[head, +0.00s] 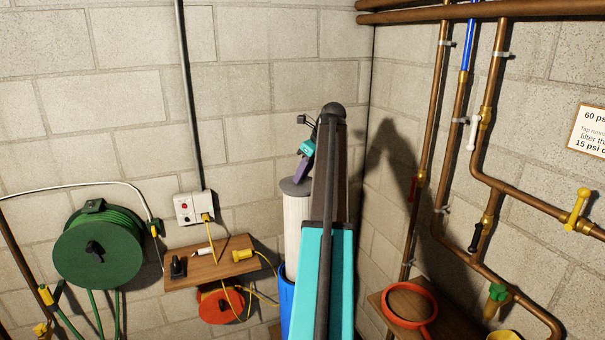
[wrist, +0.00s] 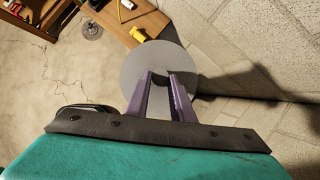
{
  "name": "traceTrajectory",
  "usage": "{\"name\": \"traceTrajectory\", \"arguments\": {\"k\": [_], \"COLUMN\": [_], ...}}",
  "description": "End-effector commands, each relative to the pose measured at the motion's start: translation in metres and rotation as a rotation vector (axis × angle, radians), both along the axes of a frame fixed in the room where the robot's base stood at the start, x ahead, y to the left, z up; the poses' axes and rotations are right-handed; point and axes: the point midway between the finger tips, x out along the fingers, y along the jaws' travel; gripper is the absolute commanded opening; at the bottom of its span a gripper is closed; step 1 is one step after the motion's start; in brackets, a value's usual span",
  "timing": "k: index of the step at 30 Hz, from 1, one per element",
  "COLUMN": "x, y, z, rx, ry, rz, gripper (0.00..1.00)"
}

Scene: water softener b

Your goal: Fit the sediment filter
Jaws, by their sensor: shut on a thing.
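The sediment filter (head: 296,225) is a white pleated cylinder with a grey end cap, standing upright beside my teal arm in the head view. My gripper (head: 301,180) is shut at the cap on its top end. In the wrist view, the purple fingers of my gripper (wrist: 166,76) reach over the grey disc of the filter's cap (wrist: 148,62). A blue cylinder (head: 285,305), perhaps the filter housing, shows below the filter, mostly hidden by my arm. I cannot tell whether the filter's lower end is inside it or behind it.
A wooden shelf (head: 222,270) with a plug and cable is left of the filter. A green hose reel (head: 97,250) hangs further left. At right, a red ring with a handle (head: 427,329) lies on another wooden surface. Copper pipes (head: 425,150) and valves line the right wall.

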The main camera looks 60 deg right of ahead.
Motion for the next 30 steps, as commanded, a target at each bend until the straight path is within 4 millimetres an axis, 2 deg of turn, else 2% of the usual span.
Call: {"name": "traceTrajectory", "arguments": {"k": [30], "x": [0.000], "y": [0.000], "z": [-0.018], "rx": [-0.001], "ry": [-0.002], "rz": [0.000], "gripper": [0.00]}}
